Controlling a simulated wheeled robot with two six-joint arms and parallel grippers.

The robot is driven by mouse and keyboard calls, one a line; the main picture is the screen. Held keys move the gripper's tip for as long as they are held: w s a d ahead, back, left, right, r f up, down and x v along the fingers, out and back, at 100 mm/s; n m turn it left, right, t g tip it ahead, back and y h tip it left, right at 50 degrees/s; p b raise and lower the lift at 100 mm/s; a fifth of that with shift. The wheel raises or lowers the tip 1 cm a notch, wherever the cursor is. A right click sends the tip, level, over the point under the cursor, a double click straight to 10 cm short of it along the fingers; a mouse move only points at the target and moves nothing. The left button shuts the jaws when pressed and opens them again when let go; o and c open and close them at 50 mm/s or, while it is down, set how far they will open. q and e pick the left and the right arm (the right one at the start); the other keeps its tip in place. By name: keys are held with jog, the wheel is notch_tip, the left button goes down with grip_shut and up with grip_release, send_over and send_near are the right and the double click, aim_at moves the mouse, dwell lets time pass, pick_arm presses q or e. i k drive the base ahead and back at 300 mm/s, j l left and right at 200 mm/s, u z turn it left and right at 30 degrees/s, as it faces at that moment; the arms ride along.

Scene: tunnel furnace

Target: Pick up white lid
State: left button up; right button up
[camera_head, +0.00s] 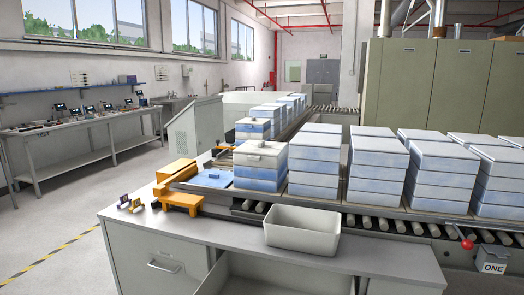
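A white lid (260,153) lies on top of the nearest stack of blue-and-white boxes (259,178), left of centre. It looks flat, with a small raised piece on its upper face. The stack stands upright at the near left end of the roller line, beside a blue surface. Similar white tops cover the neighbouring stacks, such as the one to its right (315,151). Neither of my grippers is in view.
An empty white bin (302,231) sits on the grey counter (215,230) in front. Orange brackets (180,199) stand left of the stack. Rollers (375,224) run along the front, with a red knob (467,244) at right. Open floor lies left.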

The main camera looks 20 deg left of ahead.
aim_at(260, 147)
jog(key=z, duration=0.3)
jog(key=j+z, duration=0.7)
jog(key=z, duration=0.15)
jog(key=k+j+z, duration=0.15)
jog(key=j+z, duration=0.25)
jog(key=k+j+z, duration=0.15)
jog(key=z, duration=0.3)
jog(key=k+j+z, duration=0.25)
jog(key=k+j, duration=0.45)
jog(key=k+j+z, duration=0.25)
jog(key=k+j, duration=0.5)
